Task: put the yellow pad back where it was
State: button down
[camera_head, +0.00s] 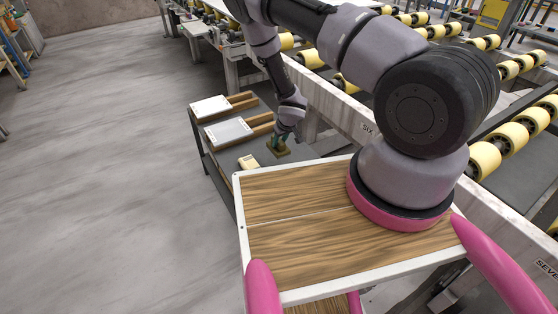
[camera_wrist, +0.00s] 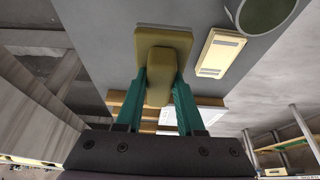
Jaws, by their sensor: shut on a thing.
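The yellow pad (camera_wrist: 180,40) is a dull olive-yellow flat plate with a raised grip block. In the wrist view my gripper (camera_wrist: 160,92) has its two green fingers closed on either side of that block. In the head view the pad (camera_head: 277,150) shows small and dark under my gripper (camera_head: 284,137), over the near right part of the low dark table (camera_head: 222,149). Whether the pad touches the table top or is just above it, I cannot tell. The fingers hide part of the pad in the head view.
A cream block (camera_head: 248,162) lies on the table left of the pad; in the wrist view it has dark slots (camera_wrist: 220,52). A round green container (camera_wrist: 265,14) stands near it. Pale slabs (camera_head: 228,131) lie on wooden strips further back. A roller conveyor (camera_head: 310,58) runs along the right.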

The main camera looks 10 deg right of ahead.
notch_tip(320, 180, down, 8)
jog(key=shift+r, duration=0.15)
dwell(0.4)
jog(key=c, duration=0.5)
grip_release()
jog(key=shift+a, duration=0.1)
